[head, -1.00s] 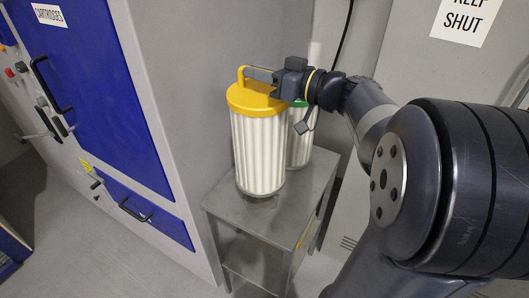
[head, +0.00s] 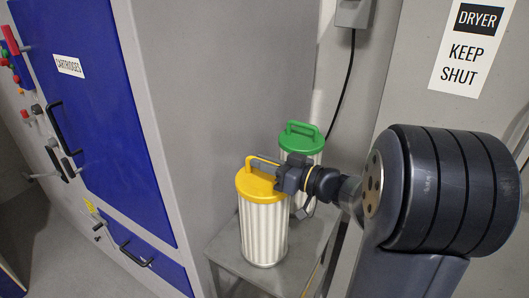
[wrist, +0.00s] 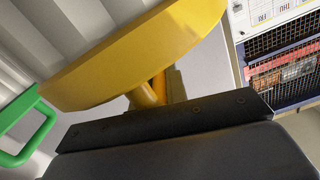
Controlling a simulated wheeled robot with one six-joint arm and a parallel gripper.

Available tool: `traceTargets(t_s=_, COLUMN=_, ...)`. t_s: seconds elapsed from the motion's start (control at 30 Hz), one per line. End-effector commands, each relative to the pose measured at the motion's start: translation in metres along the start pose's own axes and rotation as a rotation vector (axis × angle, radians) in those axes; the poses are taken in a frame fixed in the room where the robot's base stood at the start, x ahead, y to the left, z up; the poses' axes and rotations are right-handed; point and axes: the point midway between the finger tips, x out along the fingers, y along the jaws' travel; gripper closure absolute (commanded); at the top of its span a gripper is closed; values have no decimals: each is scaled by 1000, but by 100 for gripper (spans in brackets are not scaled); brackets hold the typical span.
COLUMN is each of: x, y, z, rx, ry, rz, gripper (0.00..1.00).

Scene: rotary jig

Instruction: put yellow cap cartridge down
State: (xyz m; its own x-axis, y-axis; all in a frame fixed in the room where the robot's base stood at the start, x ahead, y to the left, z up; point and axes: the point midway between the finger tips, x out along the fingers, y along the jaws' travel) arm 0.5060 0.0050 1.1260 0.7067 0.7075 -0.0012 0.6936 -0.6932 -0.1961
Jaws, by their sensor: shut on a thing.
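The yellow cap cartridge (head: 264,230) has a white pleated body and a yellow cap with a loop handle. It is upright at the front of a small grey metal table (head: 228,252) in the head view. I cannot tell for sure whether its base touches the tabletop. My gripper (head: 268,165) is shut on the handle of the yellow cap. In the wrist view the yellow cap (wrist: 140,60) fills the upper middle, with its handle at the dark jaw.
A green cap cartridge (head: 302,140) stands just behind; its green handle (wrist: 28,130) shows in the wrist view. A blue-doored cabinet (head: 95,110) is on the left. A grey panel with a dryer sign (head: 472,45) is on the right.

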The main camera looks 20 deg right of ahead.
Motion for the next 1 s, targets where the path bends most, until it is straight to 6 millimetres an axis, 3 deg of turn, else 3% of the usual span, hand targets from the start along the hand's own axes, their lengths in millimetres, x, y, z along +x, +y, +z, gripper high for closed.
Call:
traceTargets(t_s=0.43, x=0, y=0, z=1, rx=-5, ry=6, rz=-1, gripper=100)
traceTargets(t_s=0.47, x=0, y=1, z=3, rx=-2, ry=1, rz=0, gripper=85)
traceTargets(t_s=0.7, x=0, y=0, z=2, rx=-1, ry=1, rz=0, gripper=65)
traceTargets(t_s=1.0, x=0, y=0, z=1, rx=0, ry=1, rz=0, gripper=64)
